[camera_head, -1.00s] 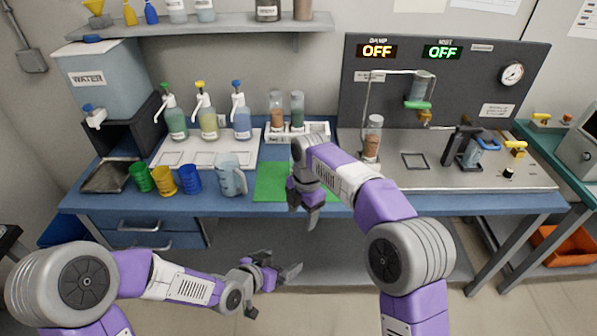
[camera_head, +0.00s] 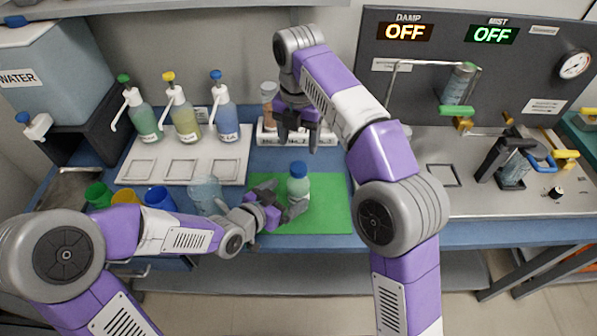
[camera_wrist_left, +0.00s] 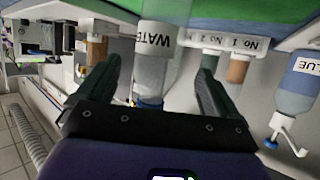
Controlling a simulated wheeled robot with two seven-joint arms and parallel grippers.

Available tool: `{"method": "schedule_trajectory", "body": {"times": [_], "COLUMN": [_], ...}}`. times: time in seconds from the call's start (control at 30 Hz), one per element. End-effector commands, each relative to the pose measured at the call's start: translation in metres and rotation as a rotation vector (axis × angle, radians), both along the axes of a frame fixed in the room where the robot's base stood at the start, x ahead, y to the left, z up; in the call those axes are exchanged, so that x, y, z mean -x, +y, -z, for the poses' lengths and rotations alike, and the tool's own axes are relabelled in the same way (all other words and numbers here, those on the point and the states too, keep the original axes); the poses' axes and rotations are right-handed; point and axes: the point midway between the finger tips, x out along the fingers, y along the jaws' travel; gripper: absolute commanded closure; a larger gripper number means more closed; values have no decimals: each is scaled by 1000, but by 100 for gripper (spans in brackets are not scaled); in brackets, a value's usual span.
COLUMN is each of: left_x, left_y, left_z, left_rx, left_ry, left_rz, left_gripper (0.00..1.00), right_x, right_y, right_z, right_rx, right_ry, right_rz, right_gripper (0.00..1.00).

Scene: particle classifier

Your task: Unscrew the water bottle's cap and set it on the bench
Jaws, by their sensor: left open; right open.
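My right gripper (camera_head: 298,142) is open and empty, pointing down behind and above the cap.
Several pump bottles (camera_head: 186,124) stand on a white tray at the left. A clear jug (camera_head: 204,192) and coloured cups (camera_head: 160,198) are left of the mat. Sample vials (camera_head: 269,92) in a rack are behind my right gripper. The mat's right part is clear.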

Motion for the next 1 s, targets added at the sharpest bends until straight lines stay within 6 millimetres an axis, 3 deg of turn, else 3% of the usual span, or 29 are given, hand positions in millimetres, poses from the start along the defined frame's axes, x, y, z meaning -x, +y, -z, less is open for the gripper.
{"method": "schedule_trajectory", "body": {"times": [0.53,0.93,1.0], "left_x": [-48,-55,-54], "left_y": [-37,-42,-42], "left_z": [26,29,29], "left_rx": [0,0,0], "left_ry": [1,0,1], "left_rz": [1,0,0], "left_gripper": [6,6,14], "right_x": [0,0,0], "right_y": [0,0,0], "right_z": [0,0,0], "right_rx": [0,0,0], "right_ry": [0,0,0], "right_rz": [1,1,1], "right_gripper": [37,37,37]}}
